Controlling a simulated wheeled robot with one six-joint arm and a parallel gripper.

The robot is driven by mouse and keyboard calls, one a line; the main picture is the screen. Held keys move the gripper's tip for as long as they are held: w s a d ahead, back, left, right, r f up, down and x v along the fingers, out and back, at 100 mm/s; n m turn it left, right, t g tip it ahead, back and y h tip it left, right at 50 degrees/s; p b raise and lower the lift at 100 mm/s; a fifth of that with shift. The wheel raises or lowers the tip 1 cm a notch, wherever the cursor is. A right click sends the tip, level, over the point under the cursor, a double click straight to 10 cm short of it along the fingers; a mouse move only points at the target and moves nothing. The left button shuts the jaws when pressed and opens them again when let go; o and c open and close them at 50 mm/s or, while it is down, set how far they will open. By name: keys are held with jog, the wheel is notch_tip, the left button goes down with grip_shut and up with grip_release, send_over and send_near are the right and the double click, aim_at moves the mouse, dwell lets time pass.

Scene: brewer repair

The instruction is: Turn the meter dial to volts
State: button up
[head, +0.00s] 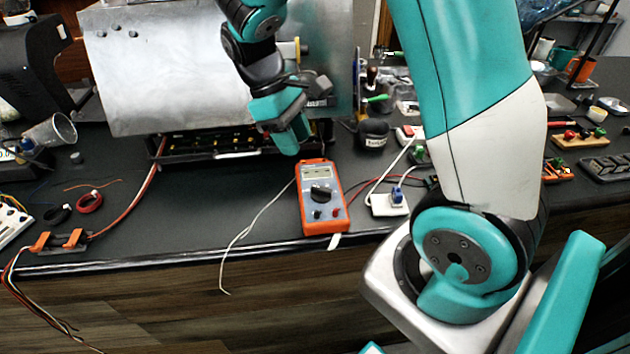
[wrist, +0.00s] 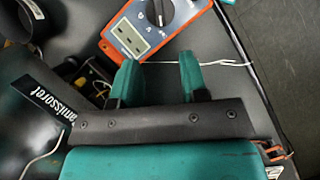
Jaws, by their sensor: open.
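The orange multimeter (head: 323,197) lies on the black bench near its front edge. Its black dial (head: 321,194) sits mid-face, below a small display. In the wrist view the meter shows at the top, with the dial (wrist: 158,12) partly cut off by the upper edge. The dial's exact setting is too small to read. My gripper (head: 290,138) is above and behind the meter, apart from it. In the wrist view the two teal fingers (wrist: 160,78) are spread with nothing between them, just short of the meter's display end.
A silver metal housing (head: 180,70) stands behind. A white block with a blue plug (head: 390,203) is right of the meter. A thin white wire (head: 250,228) runs left of the meter over the bench edge.

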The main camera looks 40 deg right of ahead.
aim_at(317, 187)
jog(key=x, duration=1.1)
jog(key=shift+a, duration=0.1)
grip_shut()
